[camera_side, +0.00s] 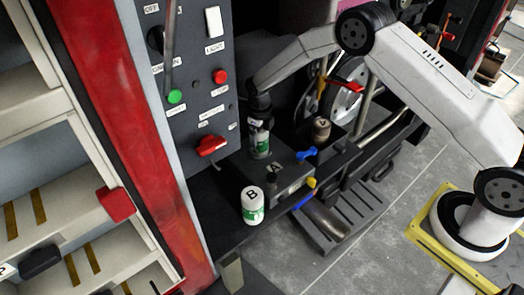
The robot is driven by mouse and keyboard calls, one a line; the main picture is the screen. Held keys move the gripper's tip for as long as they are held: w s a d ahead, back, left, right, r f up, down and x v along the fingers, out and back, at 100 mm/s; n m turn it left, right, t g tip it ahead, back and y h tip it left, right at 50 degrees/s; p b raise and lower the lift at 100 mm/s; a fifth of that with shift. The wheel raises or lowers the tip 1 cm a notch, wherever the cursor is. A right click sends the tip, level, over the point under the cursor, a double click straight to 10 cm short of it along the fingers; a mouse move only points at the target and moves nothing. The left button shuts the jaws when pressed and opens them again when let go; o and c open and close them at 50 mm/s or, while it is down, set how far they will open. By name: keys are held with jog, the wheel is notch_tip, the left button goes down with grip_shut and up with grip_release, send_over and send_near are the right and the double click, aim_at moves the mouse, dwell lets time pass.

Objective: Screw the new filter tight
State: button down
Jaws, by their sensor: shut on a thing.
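My gripper (260,122) points down in the middle of the view, beside the dark control panel. It is shut on a small white filter with a green label (260,145), which is upright below the fingers. The fingers cover the filter's upper part, and I cannot tell whether it is seated on a thread. A second white canister with a green label, marked B (252,206), stands upright on the black ledge in front, apart from my gripper. Which of the two is the new filter is not clear.
Blue handles (307,154), a yellow knob (311,183) and a tan canister (321,128) are close by. The control panel (195,60) has a red lever (212,146). Grey floor (385,240) lies open at right.

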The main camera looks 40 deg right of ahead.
jog(key=shift+a+r+m, duration=0.2)
jog(key=shift+r+m, duration=0.1)
jog(key=shift+r, duration=0.05)
grip_release()
jog(key=shift+f, duration=0.1)
jog(key=shift+d, duration=0.1)
jog(key=shift+r, duration=2.95)
jog(key=shift+r, duration=0.1)
